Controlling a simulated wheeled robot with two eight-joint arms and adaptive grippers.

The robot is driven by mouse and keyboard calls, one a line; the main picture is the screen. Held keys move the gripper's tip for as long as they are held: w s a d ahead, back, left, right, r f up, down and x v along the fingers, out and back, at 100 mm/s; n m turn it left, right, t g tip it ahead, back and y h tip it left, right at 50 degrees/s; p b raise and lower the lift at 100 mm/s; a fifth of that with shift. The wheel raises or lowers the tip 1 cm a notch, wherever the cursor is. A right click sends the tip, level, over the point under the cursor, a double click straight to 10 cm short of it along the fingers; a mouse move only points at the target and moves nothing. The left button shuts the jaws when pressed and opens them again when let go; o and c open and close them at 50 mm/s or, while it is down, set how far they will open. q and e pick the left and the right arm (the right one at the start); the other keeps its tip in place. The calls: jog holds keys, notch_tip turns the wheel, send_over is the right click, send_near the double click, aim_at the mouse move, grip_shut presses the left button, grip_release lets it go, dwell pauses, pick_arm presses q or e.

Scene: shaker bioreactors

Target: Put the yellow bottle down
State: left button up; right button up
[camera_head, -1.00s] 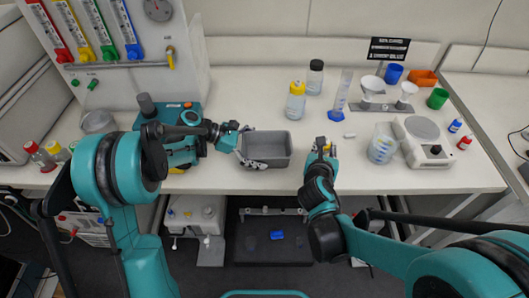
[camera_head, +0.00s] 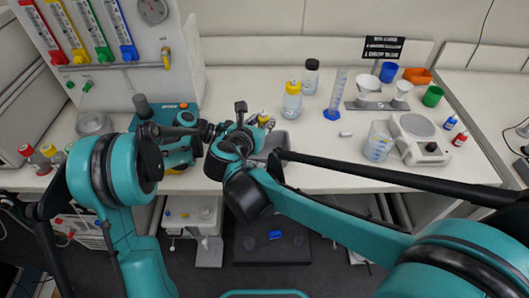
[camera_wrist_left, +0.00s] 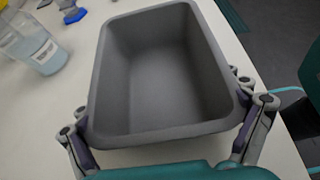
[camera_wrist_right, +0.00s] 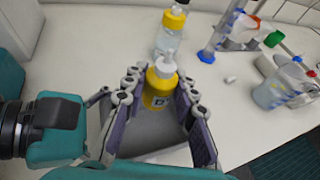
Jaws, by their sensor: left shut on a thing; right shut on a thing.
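The small yellow bottle (camera_wrist_right: 157,92) with a white cap is between the fingers of my right gripper (camera_wrist_right: 160,84), which is shut on it. In the head view the bottle (camera_head: 264,119) shows as a small yellow patch. The grey tub (camera_wrist_left: 165,131) is held by my left gripper (camera_wrist_left: 163,138), with a finger at each side. In the right wrist view the tub (camera_wrist_right: 170,139) lies below and behind the bottle. I cannot tell whether the bottle touches the tub. In the head view my right arm hides most of the tub and my left fingertips.
A clear bottle with a yellow cap (camera_head: 292,100) and a dark-capped bottle (camera_head: 311,77) stand behind the tub. A blue-based cylinder (camera_head: 336,95), a beaker (camera_head: 378,142) and a balance (camera_head: 420,139) stand to the right. The bench front between tub and beaker is clear.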

pick_arm(q)
jog(key=shift+f, duration=0.1)
pick_arm(e)
notch_tip(320, 180, down, 9)
jog(key=shift+f, duration=0.2)
jog(key=shift+f, duration=0.35)
jog(key=shift+f, duration=0.25)
jog(key=o, duration=1)
jog(key=shift+r, duration=0.1)
